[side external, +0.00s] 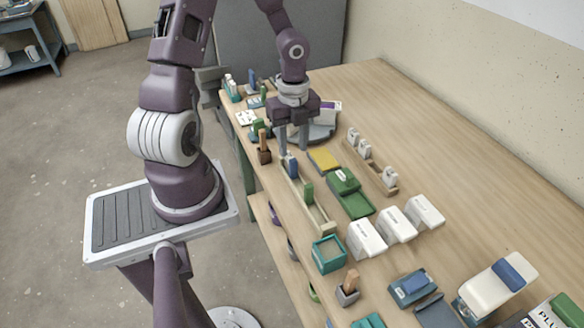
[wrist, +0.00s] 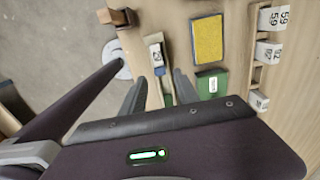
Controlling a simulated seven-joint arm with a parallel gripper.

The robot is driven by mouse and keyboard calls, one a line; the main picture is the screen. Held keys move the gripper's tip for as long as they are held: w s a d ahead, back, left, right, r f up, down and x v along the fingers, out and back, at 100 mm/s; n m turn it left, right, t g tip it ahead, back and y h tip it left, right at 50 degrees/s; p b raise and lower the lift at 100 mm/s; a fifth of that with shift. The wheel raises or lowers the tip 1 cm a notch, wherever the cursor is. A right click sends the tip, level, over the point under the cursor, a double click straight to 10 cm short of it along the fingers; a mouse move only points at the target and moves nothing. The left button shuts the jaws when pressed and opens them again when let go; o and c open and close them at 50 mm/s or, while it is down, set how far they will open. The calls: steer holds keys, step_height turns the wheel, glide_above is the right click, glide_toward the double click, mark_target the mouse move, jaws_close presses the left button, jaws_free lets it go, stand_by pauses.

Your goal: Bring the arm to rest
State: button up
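My gripper (side external: 294,149) points down over the far end of a narrow wooden trough (side external: 318,212). In the wrist view its two fingers (wrist: 160,78) stand apart with a clear gap, and nothing is held between them. A blue item (side external: 290,166) stands in the trough just below the fingertips, and a green item (side external: 308,193) stands nearer its middle. In the wrist view a pale labelled block (wrist: 156,55) lies in and beyond the finger gap. The exact height of the fingertips above it cannot be told.
A yellow sponge-like pad (side external: 323,160) and a green box (side external: 350,195) lie right of the trough. A rack of white tags (side external: 376,178), white containers (side external: 397,225) and a teal box (side external: 328,254) are nearby.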

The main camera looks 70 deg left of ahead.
step_height(320, 180, up, 2)
steer(key=shift+r, duration=0.15)
steer(key=shift+r, duration=0.3)
steer(key=s+d+r+n+t, duration=0.2)
steer(key=s+d+r+n, duration=0.3)
steer(key=d+r+n, duration=0.3)
steer(key=s+d+r+n+t, duration=0.3)
steer(key=s+d+r+n, duration=0.3)
steer(key=d+r+n, duration=0.2)
step_height(320, 180, up, 4)
steer(key=shift+r+n+t, duration=0.1)
steer(key=shift+n+t, duration=0.2)
steer(key=shift+n, duration=0.7)
steer(key=shift+d, duration=0.1)
